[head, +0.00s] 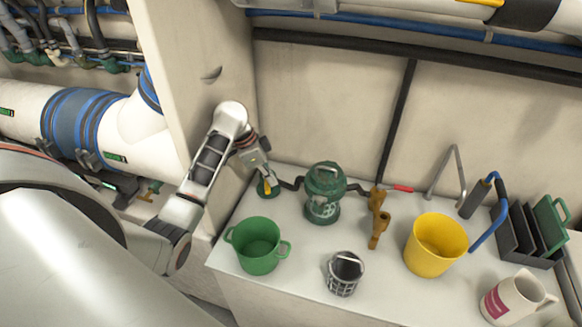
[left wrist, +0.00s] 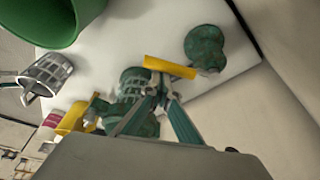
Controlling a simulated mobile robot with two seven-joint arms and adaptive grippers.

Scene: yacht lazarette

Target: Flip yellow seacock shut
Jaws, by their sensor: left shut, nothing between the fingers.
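The seacock's yellow lever (head: 268,184) shows beside a small green seacock body (head: 266,192) at the back left of the white bench top, against the wall. My left gripper (head: 263,174) reaches down to it from the left, fingertips close to the lever. In the left wrist view the fingers (left wrist: 155,86) are shut together and empty, right at the yellow lever (left wrist: 170,67); I cannot tell whether they touch it. The lever lies as a slanting bar, with a rounded green part (left wrist: 205,48) beyond it. My right gripper is not in view.
A green strainer housing (head: 324,190) stands just right of the seacock, joined by dark pipe. A green bucket (head: 257,247) and a grey basket (head: 344,272) stand in front.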

